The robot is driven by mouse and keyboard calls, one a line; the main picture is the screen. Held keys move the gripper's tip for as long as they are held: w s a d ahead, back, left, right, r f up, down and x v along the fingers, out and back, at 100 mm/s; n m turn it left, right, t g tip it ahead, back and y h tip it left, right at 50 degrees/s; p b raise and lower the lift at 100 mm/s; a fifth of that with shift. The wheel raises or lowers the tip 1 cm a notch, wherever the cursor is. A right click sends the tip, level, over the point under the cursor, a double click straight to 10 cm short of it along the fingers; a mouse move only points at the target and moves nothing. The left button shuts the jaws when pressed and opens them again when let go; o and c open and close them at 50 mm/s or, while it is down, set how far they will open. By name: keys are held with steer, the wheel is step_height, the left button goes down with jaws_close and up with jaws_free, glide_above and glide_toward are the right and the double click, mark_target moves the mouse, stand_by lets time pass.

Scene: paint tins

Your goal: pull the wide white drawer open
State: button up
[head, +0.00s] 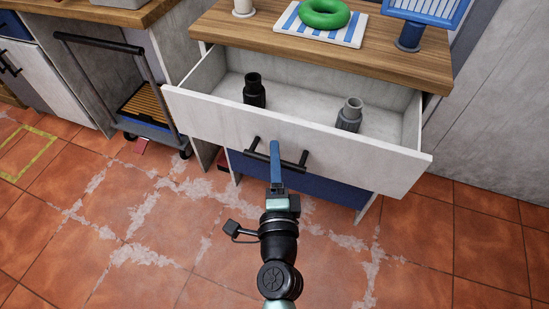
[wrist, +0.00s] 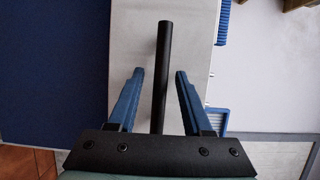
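The wide white drawer (head: 210,113) stands well pulled out below the wooden worktop, its inside showing. Its black bar handle (head: 296,165) is on the front panel. My gripper (head: 275,146) is at the handle, with a blue finger visible over the middle of the bar. In the wrist view, the two blue fingers of my gripper (wrist: 159,74) stand on either side of the handle bar (wrist: 163,45). A gap shows between the bar and each finger, so the gripper is open around it. The white front panel (wrist: 125,30) lies behind the bar.
A black fitting (head: 254,92) and a grey fitting (head: 349,115) stand inside the drawer. A blue drawer front (head: 320,187) is below. A green ring (head: 325,12) lies on the worktop (head: 260,33). A trolley (head: 150,125) stands left. The tiled floor in front is clear.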

steer(key=s+d+b, duration=0.1)
steer(key=s+b, duration=0.3)
steer(key=s, duration=0.9)
stand_by(0.5)
